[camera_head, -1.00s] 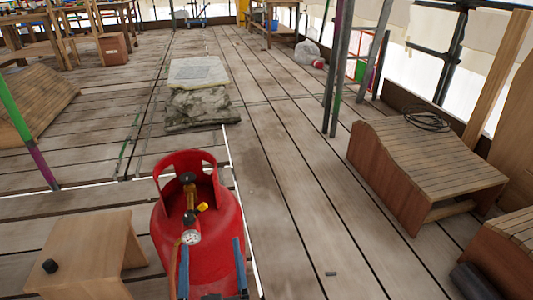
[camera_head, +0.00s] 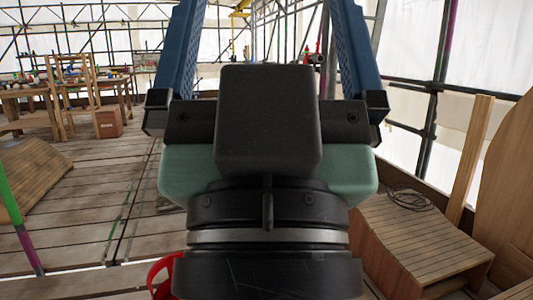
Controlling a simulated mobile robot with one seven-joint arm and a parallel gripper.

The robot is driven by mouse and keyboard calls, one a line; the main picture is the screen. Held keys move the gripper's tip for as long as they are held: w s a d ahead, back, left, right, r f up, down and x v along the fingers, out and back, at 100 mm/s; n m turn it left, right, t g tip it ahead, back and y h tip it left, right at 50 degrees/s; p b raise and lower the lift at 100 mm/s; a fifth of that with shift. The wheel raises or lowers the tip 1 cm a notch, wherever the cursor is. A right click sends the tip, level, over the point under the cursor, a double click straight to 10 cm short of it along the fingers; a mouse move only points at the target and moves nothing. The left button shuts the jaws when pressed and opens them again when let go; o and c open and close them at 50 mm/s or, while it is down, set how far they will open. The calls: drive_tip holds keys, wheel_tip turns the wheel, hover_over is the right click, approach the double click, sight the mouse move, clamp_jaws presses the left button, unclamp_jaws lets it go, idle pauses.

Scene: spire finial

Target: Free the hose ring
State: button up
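My gripper (camera_head: 263,22) fills the middle of the head view, seen from behind. Its two blue fingers are wide apart and point away from me, with tips at or past the top edge. Nothing shows held between them. A thin dark coil (camera_head: 410,200), perhaps the hose ring, lies on a slatted wooden box (camera_head: 425,240) at right, well apart from the gripper. The red gas cylinder (camera_head: 161,268) shows only as a strip of its collar at the bottom; my gripper and wrist hide the rest. A small red fitting (camera_head: 311,58) shows beyond the fingers near the scaffold poles.
Wooden benches with clutter (camera_head: 70,92) and a brown box (camera_head: 107,123) stand far left. A slatted ramp (camera_head: 32,165) and a green-purple pole (camera_head: 18,225) are at left. Plank floor (camera_head: 85,215) is clear at left. Leaning boards (camera_head: 470,150) stand behind the coil.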

wheel_tip(320, 180, up, 33)
drive_tip(key=p, duration=3.1)
drive_tip(key=shift+r, duration=0.15)
